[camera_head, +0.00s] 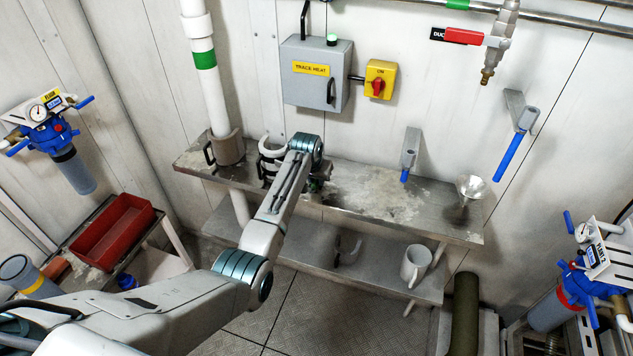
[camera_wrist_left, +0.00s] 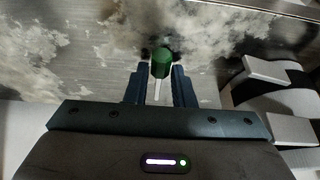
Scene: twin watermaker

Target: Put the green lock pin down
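The green lock pin (camera_wrist_left: 160,66) shows between the fingertips of my left gripper (camera_wrist_left: 160,72) in the left wrist view. Its green head faces up in the picture, and a pale narrow part shows below it. The two dark fingers stand close on both sides of the pin, and I take them to be shut on it. The worn metal shelf (camera_wrist_left: 222,35) lies just beyond the fingertips; I cannot tell whether the pin touches it. In the head view my left gripper (camera_head: 318,180) is low over the upper shelf (camera_head: 375,195), partly hidden by my arm. My right gripper is not in view.
A white ring-shaped holder (camera_head: 272,147) stands left of my left gripper. A blue-tipped bracket (camera_head: 408,155) and a small metal funnel (camera_head: 471,188) are to the right. A white mug (camera_head: 415,264) stands on the lower shelf. The upper shelf between gripper and funnel looks clear.

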